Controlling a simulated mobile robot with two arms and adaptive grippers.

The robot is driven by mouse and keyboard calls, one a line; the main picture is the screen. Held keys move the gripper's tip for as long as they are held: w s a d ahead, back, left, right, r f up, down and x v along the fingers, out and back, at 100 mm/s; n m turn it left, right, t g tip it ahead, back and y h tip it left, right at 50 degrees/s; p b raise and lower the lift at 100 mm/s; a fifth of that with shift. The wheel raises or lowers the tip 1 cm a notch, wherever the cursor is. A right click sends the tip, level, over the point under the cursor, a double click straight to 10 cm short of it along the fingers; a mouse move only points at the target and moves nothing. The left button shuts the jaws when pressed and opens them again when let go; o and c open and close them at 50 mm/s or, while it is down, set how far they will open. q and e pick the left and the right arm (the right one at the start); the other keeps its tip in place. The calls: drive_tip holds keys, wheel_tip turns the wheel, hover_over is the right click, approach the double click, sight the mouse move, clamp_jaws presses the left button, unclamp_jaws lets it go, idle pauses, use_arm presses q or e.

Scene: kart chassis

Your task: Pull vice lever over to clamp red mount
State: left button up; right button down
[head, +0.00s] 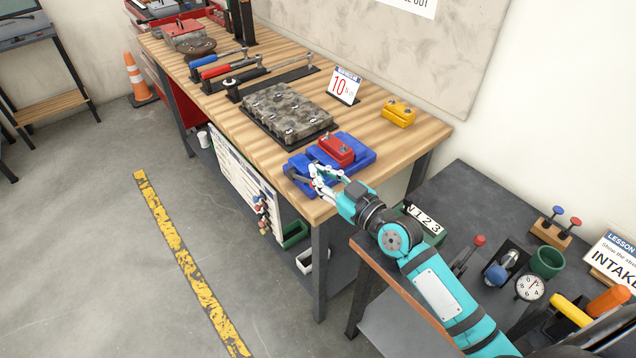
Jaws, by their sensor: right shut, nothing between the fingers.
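The red mount (336,149) sits in the blue vice (355,147) near the front right corner of the wooden workbench. My right gripper (317,176) is at the near left side of the vice, its fingers shut with nothing between them. A dark grey piece that looks like the vice lever (296,176) lies at the vice's left end, beside my fingertips. I cannot tell whether the fingers touch it. The gripper and wrist hide part of the vice's near side. My left gripper is not in view.
A grey engine block (287,113) stands left of the vice on the workbench (385,140). A dark side table (465,200) with gauges and tools lies under my right arm.

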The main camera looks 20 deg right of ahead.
use_arm(q)
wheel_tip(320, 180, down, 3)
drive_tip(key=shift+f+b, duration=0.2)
drive_tip(key=shift+b, duration=0.85)
